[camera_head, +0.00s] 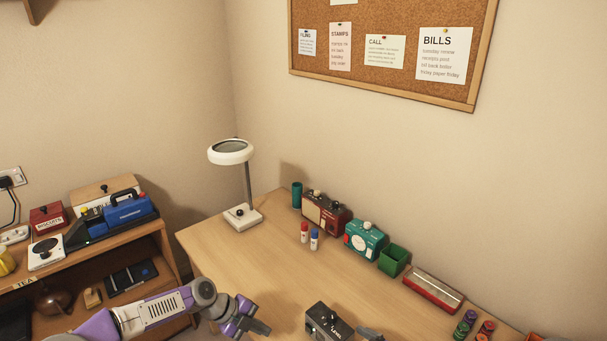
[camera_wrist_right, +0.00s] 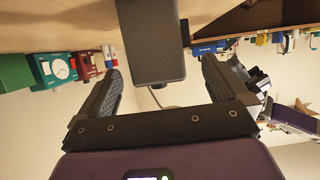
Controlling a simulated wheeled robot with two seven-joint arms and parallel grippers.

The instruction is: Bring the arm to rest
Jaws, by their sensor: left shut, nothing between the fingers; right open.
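My left gripper (camera_head: 252,325) is at the front left edge of the desk in the head view, shut and empty. My purple and grey left arm reaches in from the bottom left. My right gripper (camera_wrist_right: 165,88) is open in the right wrist view, its two dark fingers spread apart. A dark box-shaped device (camera_wrist_right: 151,40) shows between and beyond the fingers; I cannot tell whether they touch it. In the head view a dark device with a dial (camera_head: 329,323) stands at the desk's front. A grey tip beside it may be my right gripper.
The desk (camera_head: 240,262) carries a white lamp (camera_head: 243,216), a dark red device (camera_head: 326,213), a teal device (camera_head: 365,240), a green cup (camera_head: 394,260) and a red tray (camera_head: 434,287) along the wall. A shelf (camera_head: 150,238) stands left. The desk's left middle is clear.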

